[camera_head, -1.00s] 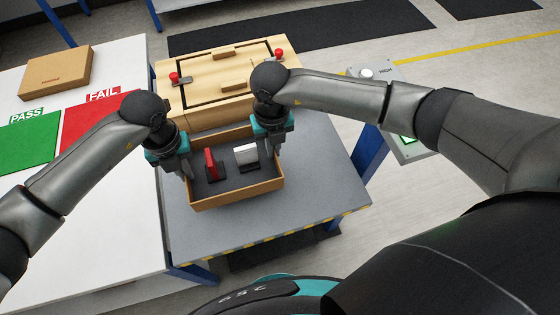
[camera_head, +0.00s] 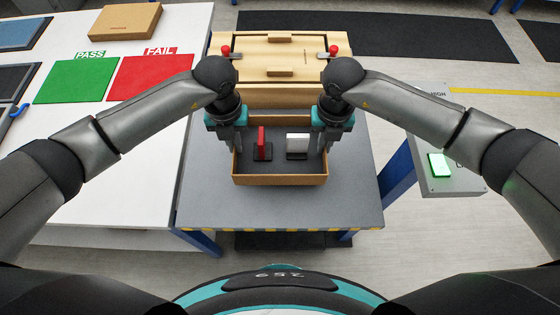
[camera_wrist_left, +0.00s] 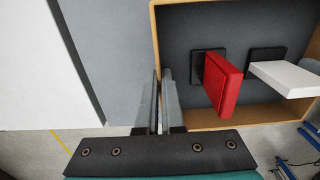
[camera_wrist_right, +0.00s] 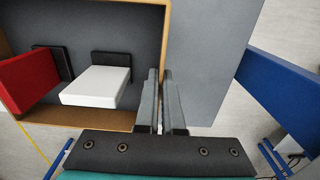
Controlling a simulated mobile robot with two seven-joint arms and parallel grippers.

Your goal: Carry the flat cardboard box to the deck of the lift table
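A closed, flat cardboard box (camera_head: 125,20) lies on the far part of the white table at the upper left, away from both grippers. The grey lift table deck (camera_head: 280,210) has yellow-black striping on its near edge. An open, shallow cardboard tray (camera_head: 280,180) is over the deck; I cannot tell whether it touches it. It holds a red piece (camera_head: 261,143) and a white piece (camera_head: 298,144) in dark holders. My left gripper (camera_head: 228,148) is shut on the tray's left wall, and my right gripper (camera_head: 331,148) on its right wall. Wrist views show the walls between the fingers.
A wooden fixture (camera_head: 280,95) with red-knobbed clamps stands behind the tray. The white table (camera_head: 110,190) carries a green PASS mat (camera_head: 75,80) and a red FAIL mat (camera_head: 150,78). A control box (camera_head: 445,180) with a green-lit button stands at the right. The deck's front is bare.

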